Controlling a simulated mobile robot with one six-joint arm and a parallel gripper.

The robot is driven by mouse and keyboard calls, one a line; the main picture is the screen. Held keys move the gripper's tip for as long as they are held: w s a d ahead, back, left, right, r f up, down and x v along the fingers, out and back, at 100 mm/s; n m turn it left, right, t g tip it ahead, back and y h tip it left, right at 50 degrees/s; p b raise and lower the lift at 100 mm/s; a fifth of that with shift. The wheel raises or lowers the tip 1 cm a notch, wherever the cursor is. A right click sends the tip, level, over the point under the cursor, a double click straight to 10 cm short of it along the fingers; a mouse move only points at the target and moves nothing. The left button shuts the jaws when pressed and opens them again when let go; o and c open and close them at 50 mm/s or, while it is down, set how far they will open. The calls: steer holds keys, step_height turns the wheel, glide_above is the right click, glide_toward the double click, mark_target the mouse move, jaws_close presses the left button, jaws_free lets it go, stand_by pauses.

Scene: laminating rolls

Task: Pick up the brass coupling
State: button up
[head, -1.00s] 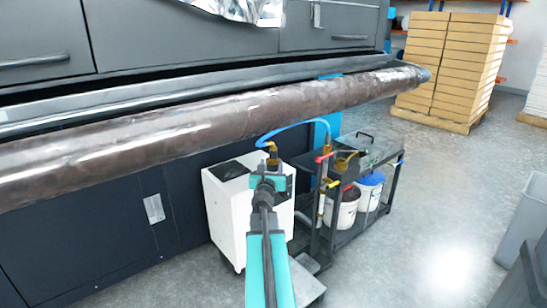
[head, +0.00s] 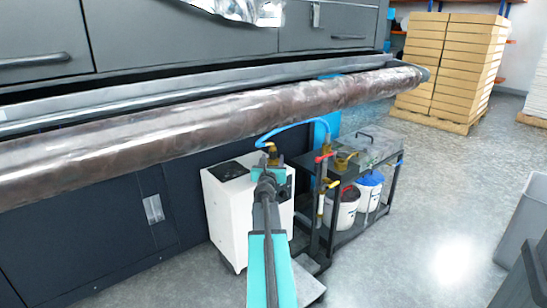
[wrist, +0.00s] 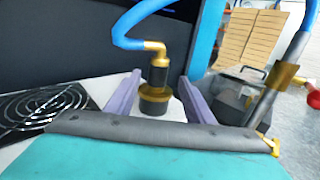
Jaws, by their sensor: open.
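The brass coupling (wrist: 155,85) stands upright on the white cabinet in the wrist view. It has a brass elbow on top, a dark middle and a wider brass-and-black base. A blue hose runs into its elbow. It also shows in the head view (head: 271,150), its lower part hidden by my gripper (head: 270,172). In the wrist view my gripper (wrist: 160,84) is open, its two purple fingers on either side of the coupling with visible gaps. No contact shows.
The white cabinet (head: 228,220) has a dark round grille (wrist: 45,108) left of the coupling. A black cart (head: 336,232) with pipes, valves and buckets stands close on the right. The blue hose (head: 295,127) arches over to the cart.

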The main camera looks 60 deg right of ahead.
mark_target(273, 155)
steer(key=shift+d, duration=0.1)
steer(key=shift+b+x, duration=0.35)
steer(key=shift+x, duration=2.15)
steer(key=shift+w, duration=0.15)
jaws_close()
step_height(273, 155, up, 10)
steer(key=p, duration=0.8)
